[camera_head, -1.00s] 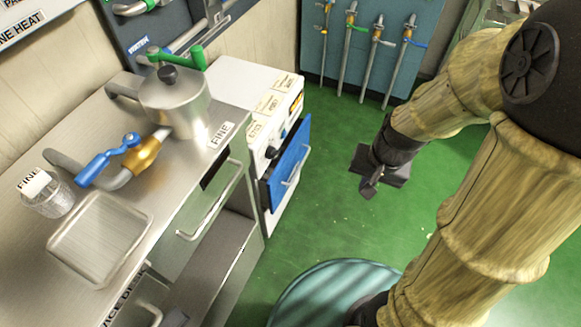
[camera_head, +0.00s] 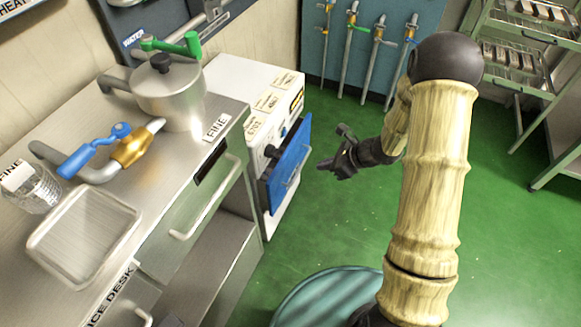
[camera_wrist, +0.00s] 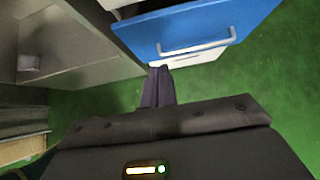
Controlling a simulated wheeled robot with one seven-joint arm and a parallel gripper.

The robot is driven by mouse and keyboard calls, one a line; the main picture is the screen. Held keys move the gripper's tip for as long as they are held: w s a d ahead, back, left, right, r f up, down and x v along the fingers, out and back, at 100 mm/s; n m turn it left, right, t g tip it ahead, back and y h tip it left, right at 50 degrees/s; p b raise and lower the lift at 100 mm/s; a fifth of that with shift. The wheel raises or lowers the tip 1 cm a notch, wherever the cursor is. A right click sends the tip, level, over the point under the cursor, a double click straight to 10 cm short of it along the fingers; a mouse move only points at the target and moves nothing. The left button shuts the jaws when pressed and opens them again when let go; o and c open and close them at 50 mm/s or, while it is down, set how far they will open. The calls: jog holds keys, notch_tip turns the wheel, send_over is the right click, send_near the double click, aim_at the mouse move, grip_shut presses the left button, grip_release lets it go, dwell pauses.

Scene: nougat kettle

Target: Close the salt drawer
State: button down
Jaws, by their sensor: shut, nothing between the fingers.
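A blue drawer front (camera_head: 290,165) with a pale bar handle stands out from the white cabinet (camera_head: 262,88) beside the metal desk. In the wrist view the blue drawer front (camera_wrist: 205,28) fills the top, with a dark gap behind its left part. I cannot read a salt label on it. My gripper (camera_head: 327,166) is shut and empty, to the right of the blue front and apart from it in the head view. In the wrist view my shut fingers (camera_wrist: 159,78) point toward the lower edge of the blue front, below its handle.
A steel desk (camera_head: 165,205) at the left carries a kettle (camera_head: 168,95), a blue-handled pipe (camera_head: 95,155), a tray (camera_head: 85,235) and a glass (camera_head: 35,190). A desk handle (camera_head: 208,198) juts out. Racks (camera_head: 520,60) stand at right. Green floor (camera_head: 500,240) is clear.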

jog(key=b, duration=0.4)
send_near(282, 168)
jog(key=x, duration=0.5)
jog(key=shift+d+f, duration=0.2)
jog(key=shift+f, duration=0.4)
jog(key=shift+w+a, duration=0.15)
jog(key=shift+a, duration=0.25)
jog(key=shift+a, duration=0.1)
